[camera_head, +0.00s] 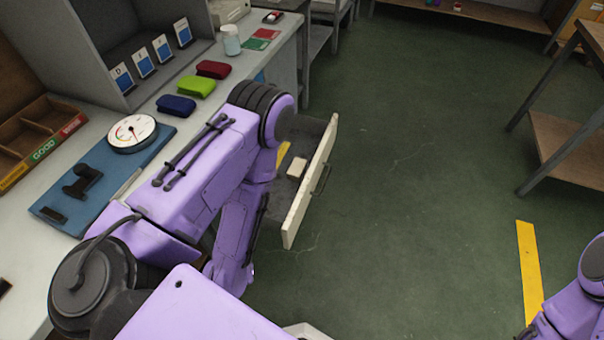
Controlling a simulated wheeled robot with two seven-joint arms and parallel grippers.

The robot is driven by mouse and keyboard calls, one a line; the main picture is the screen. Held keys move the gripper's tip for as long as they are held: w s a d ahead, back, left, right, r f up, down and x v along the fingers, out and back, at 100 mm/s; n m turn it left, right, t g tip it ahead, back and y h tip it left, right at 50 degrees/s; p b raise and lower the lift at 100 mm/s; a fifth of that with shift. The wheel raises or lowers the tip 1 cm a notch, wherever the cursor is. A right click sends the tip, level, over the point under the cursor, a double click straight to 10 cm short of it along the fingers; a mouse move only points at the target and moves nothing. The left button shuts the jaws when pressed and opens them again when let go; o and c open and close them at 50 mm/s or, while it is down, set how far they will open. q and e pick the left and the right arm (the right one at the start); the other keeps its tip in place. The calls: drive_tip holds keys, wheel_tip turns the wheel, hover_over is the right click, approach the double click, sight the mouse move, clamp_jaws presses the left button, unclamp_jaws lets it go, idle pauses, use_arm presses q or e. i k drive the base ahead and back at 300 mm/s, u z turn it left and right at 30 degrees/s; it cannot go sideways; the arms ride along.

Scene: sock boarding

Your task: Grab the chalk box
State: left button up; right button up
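An open drawer (316,190) with a pale front sticks out from under the workbench. A small cream box (297,167) lies inside it and looks like the chalk box; no label is readable. A yellow item (283,154) lies beside it, partly hidden by my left arm. My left arm crosses the bench and bends down at the near side of the drawer. My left gripper is hidden below the arm. Part of my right arm shows at the bottom right corner, well away from the drawer; its gripper is not visible.
The workbench (110,197) holds a blue board (62,205) with a dial gauge (132,132), folded blue (176,106), green (196,87) and red (213,69) socks, and a white jar (231,40). The floor right of the drawer is clear. A shelved table (565,142) stands at right.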

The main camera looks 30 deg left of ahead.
sight(296, 171)
drive_tip(key=z, duration=1.15)
drive_tip(key=i, duration=1.85)
drive_tip(key=u, duration=3.35)
